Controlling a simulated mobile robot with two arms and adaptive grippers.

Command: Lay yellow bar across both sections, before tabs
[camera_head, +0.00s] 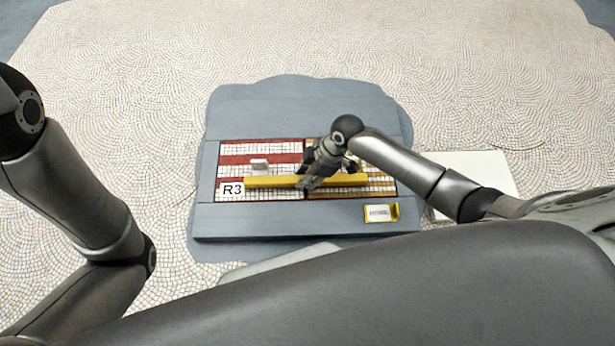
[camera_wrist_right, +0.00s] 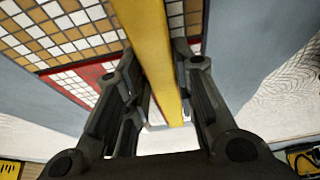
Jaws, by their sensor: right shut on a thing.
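The long yellow bar (camera_head: 265,182) runs left to right over the lower part of the red-and-white mosaic section (camera_head: 232,159) and the tan-and-white section (camera_head: 386,186), spanning their seam. My right gripper (camera_head: 308,183) is shut on the bar near its middle. In the right wrist view the bar (camera_wrist_right: 150,45) passes between the fingers (camera_wrist_right: 158,95). I cannot tell whether the bar touches the tiles. The gripper partly hides the right section and any tab there. My left arm shows, but its gripper is out of view.
A grey panel frame (camera_head: 290,216) surrounds the sections. A white R3 label (camera_head: 231,189) is at the lower left, by the bar's left end. A small yellow piece with a printed label (camera_head: 380,212) lies on the front right ledge. A white sheet (camera_head: 485,172) lies right of the panel.

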